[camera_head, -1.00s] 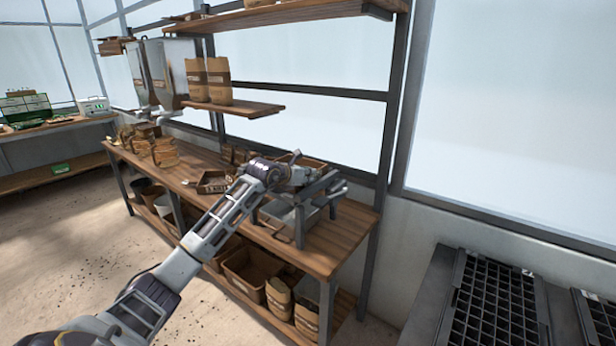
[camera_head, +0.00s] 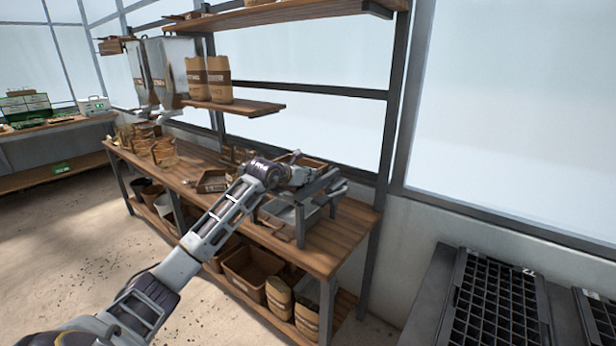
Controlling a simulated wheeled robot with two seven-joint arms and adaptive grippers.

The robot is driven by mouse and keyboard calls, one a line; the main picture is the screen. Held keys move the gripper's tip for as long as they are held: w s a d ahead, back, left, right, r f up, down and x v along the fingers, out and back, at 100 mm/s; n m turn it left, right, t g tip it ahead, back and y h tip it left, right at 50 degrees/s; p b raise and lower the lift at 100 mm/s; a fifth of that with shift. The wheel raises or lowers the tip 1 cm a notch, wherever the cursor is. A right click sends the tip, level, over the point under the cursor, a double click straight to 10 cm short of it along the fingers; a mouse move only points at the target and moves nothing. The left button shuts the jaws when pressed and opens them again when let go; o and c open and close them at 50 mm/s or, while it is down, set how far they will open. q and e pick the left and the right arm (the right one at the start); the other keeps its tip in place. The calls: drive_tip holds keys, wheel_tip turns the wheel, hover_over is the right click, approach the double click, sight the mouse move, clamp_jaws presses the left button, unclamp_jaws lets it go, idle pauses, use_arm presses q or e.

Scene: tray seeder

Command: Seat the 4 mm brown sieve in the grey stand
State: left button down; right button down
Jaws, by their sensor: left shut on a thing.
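My left gripper (camera_head: 300,173) is over the grey stand (camera_head: 300,226) near the right end of the wooden bench. It is shut on a brown wooden-rimmed sieve (camera_head: 314,162), partly hidden behind the gripper. The sieve is at the top of the stand. I cannot tell whether it rests fully on the stand or is held slightly above it. Its mesh size cannot be read. My right gripper is not in view.
Another brown box or sieve (camera_head: 212,181) lies on the bench (camera_head: 345,232) left of the stand. Paper bags (camera_head: 219,80) stand on the shelf above. Bins (camera_head: 250,272) and sacks sit below. Black seed trays (camera_head: 492,300) are at the lower right.

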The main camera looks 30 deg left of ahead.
use_arm(q)
drive_tip(key=c, duration=1.5)
unclamp_jaws()
drive_tip(key=shift+s+d+f, duration=0.1)
drive_tip(key=shift+s+f, duration=0.05)
drive_tip(key=shift+f, duration=0.05)
drive_tip(key=shift+r+v, duration=0.1)
drive_tip(key=shift+v, duration=2.9)
drive_tip(key=shift+r+v, duration=0.15)
drive_tip(key=shift+v, duration=2.85)
drive_tip(key=shift+a, duration=0.25)
drive_tip(key=shift+d+f, duration=0.1)
